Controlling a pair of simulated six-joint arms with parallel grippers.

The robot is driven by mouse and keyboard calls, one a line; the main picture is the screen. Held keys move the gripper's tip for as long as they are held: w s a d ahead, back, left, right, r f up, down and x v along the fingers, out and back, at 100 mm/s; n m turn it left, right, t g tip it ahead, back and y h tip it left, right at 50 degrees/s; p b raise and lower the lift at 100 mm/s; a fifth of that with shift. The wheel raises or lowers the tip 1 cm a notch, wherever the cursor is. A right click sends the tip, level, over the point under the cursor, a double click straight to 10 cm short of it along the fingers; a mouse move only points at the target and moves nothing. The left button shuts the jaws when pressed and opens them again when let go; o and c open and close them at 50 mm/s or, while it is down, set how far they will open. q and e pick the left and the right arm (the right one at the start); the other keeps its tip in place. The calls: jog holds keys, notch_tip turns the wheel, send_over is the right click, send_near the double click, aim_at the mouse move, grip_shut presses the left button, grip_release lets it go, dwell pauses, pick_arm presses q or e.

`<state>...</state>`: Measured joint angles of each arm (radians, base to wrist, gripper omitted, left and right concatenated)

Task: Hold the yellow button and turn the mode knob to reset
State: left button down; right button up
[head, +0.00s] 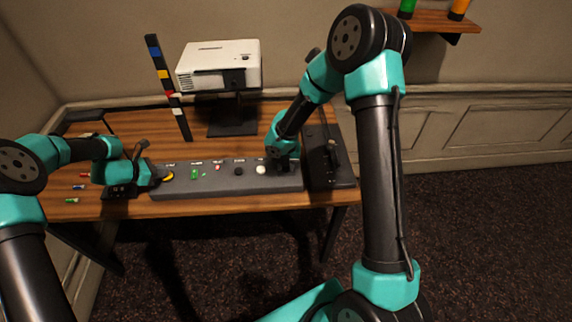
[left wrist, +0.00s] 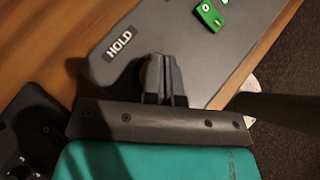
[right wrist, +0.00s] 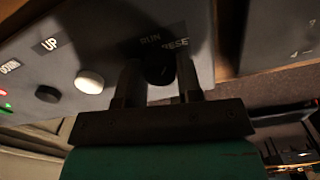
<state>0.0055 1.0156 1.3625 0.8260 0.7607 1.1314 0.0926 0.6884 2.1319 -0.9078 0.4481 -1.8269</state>
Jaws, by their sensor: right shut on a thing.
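The yellow button (head: 168,175) is at the left end of the grey control panel (head: 220,188), beside the HOLD label seen in the left wrist view. My left gripper (head: 156,177) is at the button with its fingers together; in the left wrist view the fingers (left wrist: 165,78) cover most of it. I cannot tell whether the button is pressed down. The black mode knob (right wrist: 160,72) sits at the panel's other end, by the RUN and RESET labels. My right gripper (right wrist: 160,85) is shut on it, one finger on each side. The knob's pointer is too dark to read.
Between the grippers are a green switch (head: 195,174), a black button (head: 239,171) and a white button (head: 261,170). A projector (head: 218,65) on a stand and a striped post (head: 167,85) stand behind. A dark box (head: 330,170) is right of the panel.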

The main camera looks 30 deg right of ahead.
jog(key=shift+m, duration=1.6)
jog(key=o, duration=0.9)
jog(key=shift+c, duration=0.2)
jog(key=shift+r, duration=0.1)
jog(key=shift+r, duration=3.45)
pick_arm(q)
jog(key=shift+r, duration=3.55)
